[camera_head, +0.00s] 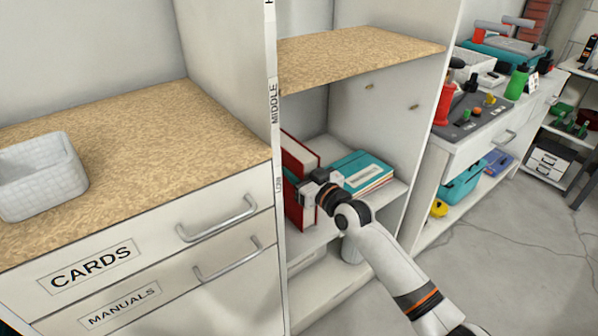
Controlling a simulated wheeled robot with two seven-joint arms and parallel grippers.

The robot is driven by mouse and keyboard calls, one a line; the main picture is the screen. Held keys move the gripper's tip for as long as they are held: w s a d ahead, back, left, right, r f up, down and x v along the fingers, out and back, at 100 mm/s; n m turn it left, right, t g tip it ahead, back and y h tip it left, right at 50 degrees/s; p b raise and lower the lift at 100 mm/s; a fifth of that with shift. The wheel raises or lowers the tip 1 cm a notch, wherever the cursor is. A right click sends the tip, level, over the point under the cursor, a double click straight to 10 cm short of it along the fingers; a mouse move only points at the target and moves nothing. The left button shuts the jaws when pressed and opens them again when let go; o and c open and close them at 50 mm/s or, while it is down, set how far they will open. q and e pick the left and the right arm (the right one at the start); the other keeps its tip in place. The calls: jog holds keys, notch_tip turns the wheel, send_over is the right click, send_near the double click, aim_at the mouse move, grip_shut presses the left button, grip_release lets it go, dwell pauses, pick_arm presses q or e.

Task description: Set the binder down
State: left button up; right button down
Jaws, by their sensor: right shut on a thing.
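A red binder (300,152) stands upright at the left side of the middle shelf compartment, close to the post marked MIDDLE. My right gripper (307,187) reaches in from the lower right and is shut on the red binder. The gripper covers part of the binder, and the post hides its left side. The binder's bottom is at about the level of the shelf board (386,197); I cannot tell whether it touches. My left gripper is not in view.
Teal-covered books or folders (364,166) lie flat to the right of the binder. A wooden shelf (355,52) is above. A grey cylinder (351,250) stands below. At left are a wooden counter (130,140) with a white bin (40,172) and drawers marked CARDS and MANUALS.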

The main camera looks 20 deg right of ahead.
jog(key=shift+r, duration=0.1)
jog(key=c, duration=1)
grip_release()
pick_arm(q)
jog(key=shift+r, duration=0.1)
pick_arm(e)
jog(key=shift+o, duration=1.4)
jog(key=p+v, duration=0.2)
jog(key=v, duration=1)
jog(key=s+a+f+g+h, duration=0.1)
jog(key=s+a+f+g, duration=0.15)
jog(key=s+f, duration=0.4)
jog(key=s+a+f+g+h, duration=0.15)
jog(key=s+f+g, duration=0.25)
jog(key=f, duration=0.6)
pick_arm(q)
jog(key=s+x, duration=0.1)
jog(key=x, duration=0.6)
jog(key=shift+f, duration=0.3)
pick_arm(e)
jog(key=s+f+m+g+h, duration=0.1)
jog(key=s+f+g, duration=0.2)
jog(key=s, duration=0.6)
jog(key=s+d+f+m+g+h, duration=0.1)
jog(key=s+f+g, duration=0.3)
jog(key=s, duration=0.5)
notch_tip(320, 180, down, 3)
jog(key=shift+d+r+h, duration=0.25)
jog(key=shift+d+h, duration=0.1)
jog(key=shift+h, duration=0.4)
